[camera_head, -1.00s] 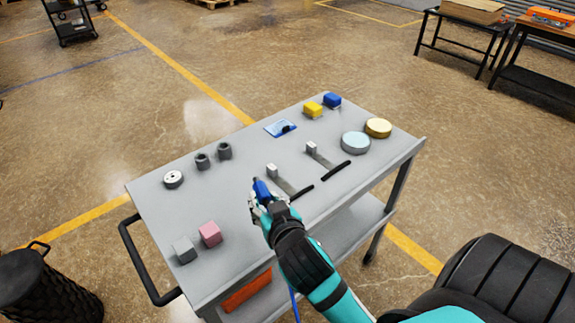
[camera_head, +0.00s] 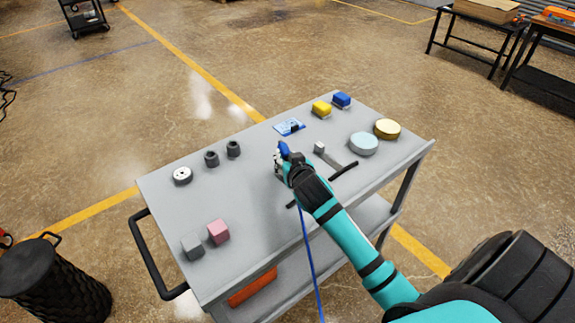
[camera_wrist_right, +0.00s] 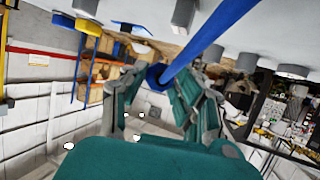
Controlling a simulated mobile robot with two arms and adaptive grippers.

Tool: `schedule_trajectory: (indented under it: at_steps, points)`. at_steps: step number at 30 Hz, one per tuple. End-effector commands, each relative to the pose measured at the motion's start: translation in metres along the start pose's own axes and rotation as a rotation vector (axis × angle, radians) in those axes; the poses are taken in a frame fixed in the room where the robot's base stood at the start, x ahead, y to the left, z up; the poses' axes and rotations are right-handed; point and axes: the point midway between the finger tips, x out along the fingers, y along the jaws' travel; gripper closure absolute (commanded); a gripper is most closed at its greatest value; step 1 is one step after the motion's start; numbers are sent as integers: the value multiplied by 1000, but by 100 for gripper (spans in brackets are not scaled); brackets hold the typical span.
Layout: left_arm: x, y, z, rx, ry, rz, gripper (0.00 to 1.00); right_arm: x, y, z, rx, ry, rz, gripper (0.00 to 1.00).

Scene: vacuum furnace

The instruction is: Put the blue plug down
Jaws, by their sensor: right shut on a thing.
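The blue plug (camera_head: 284,149) is in my right gripper (camera_head: 281,160), over the middle of the grey cart top. In the right wrist view the gripper (camera_wrist_right: 158,92) has its fingers on both sides of the plug (camera_wrist_right: 155,75). A blue cable (camera_wrist_right: 215,35) crosses that view; in the head view the cable (camera_head: 308,250) hangs below my right arm past the cart's front edge. Whether the plug touches the cart top cannot be told. My left gripper is not in view.
A metal-ended tool (camera_head: 335,160) lies right of the gripper.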

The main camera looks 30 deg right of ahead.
Motion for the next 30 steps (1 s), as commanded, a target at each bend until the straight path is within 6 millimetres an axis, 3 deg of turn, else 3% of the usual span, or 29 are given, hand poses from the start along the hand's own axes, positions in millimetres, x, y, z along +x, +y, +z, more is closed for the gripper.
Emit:
schedule_trajectory:
  at_steps: [6,29,30]
  points:
    - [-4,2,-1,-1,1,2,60,10,-1,27,-1,-4,-1,100]
    - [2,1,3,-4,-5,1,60,15,-1,40,0,-2,-1,100]
    - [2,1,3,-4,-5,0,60,15,-1,40,0,-3,-1,70]
